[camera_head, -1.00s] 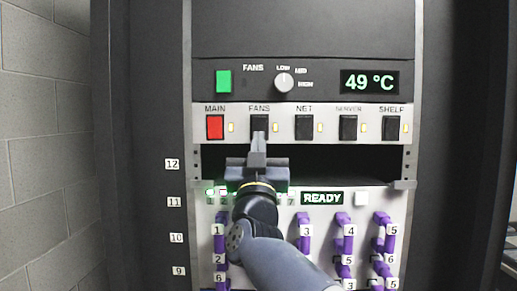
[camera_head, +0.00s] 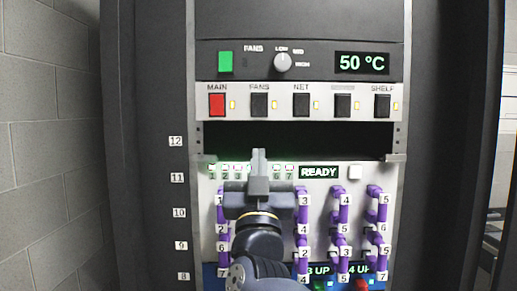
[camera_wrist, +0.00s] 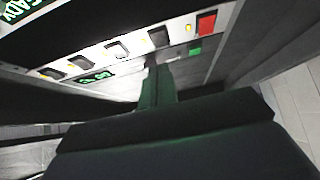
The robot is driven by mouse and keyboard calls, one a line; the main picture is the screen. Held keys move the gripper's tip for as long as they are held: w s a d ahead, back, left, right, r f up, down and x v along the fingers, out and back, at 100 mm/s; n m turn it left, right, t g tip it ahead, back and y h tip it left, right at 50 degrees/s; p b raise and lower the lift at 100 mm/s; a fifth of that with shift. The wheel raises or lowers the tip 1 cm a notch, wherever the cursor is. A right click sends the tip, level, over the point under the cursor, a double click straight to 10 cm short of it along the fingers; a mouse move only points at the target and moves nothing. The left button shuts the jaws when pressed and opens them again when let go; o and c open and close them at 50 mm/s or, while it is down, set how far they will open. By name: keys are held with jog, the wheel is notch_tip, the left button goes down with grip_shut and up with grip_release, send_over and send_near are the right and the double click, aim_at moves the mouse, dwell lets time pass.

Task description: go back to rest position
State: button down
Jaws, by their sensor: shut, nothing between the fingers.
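My gripper (camera_head: 259,162) is shut and empty in the head view. In the wrist view my gripper (camera_wrist: 155,75) points toward the switch strip (camera_wrist: 130,45), with a gap I cannot judge. The FANS switch (camera_head: 259,105) is above the fingertips in the head view, clear of them. My gripper and arm hide part of the drive panel's middle.
The rack holds a fan panel (camera_head: 300,62) reading 50 °C, with a red MAIN switch (camera_head: 217,105). Purple drive handles (camera_head: 343,220) stick out on the lower panel (camera_head: 325,235), close to my arm. A grey block wall (camera_head: 50,150) stands at the left.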

jog(key=shift+s+f, duration=0.4)
jog(key=shift+f, duration=0.1)
jog(key=shift+r, duration=0.1)
